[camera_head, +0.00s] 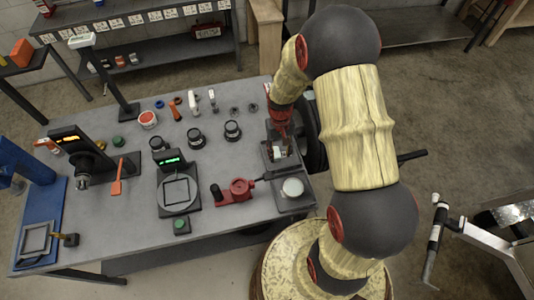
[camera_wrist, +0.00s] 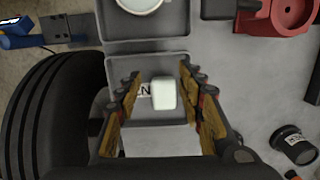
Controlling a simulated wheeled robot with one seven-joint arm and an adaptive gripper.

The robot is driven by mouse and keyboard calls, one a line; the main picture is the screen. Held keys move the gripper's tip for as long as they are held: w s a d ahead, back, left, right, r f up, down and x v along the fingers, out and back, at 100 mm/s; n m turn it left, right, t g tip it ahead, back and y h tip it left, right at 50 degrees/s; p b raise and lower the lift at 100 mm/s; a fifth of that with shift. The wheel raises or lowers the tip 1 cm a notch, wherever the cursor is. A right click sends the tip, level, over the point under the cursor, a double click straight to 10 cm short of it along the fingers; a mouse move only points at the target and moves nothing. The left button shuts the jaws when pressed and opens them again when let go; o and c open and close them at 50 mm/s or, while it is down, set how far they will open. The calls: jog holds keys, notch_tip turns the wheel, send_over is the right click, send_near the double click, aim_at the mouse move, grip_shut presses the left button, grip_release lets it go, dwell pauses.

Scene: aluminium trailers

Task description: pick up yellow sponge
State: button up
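I see no clearly yellow sponge in either view. A small pale, almost white block (camera_wrist: 164,94) sits in a grey tray (camera_wrist: 118,66) in the wrist view. A white label with dark letters lies just left of the block, partly hidden by it. My gripper (camera_wrist: 167,88) is open, with one finger on each side of the block and gaps between. In the head view my gripper (camera_head: 281,128) points down over the tray at the table's right side, where the pale block (camera_head: 279,153) shows small.
A second tray (camera_head: 306,201) with a round white item (camera_head: 292,187) adjoins in front. A red vise-like tool (camera_head: 238,190) stands left of it, and dark cylinders (camera_head: 232,130) stand behind left. A black tire (camera_wrist: 40,110) is beside the tray.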

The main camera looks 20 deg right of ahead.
aim_at(275, 154)
jog(key=shift+t, duration=0.7)
jog(key=w, duration=0.4)
jog(key=shift+w+r, duration=0.2)
jog(key=shift+r, duration=0.05)
jog(key=shift+w+d+f+b, duration=0.1)
jog(key=shift+f+b, duration=0.1)
jog(key=shift+f, duration=1.75)
jog(key=shift+w+d+f+b, duration=0.1)
jog(key=shift+f+b, duration=0.05)
jog(key=shift+f, duration=1.75)
jog(key=shift+c, duration=0.2)
jog(key=c, duration=0.5)
jog(key=shift+c, duration=0.2)
jog(key=shift+r, duration=0.15)
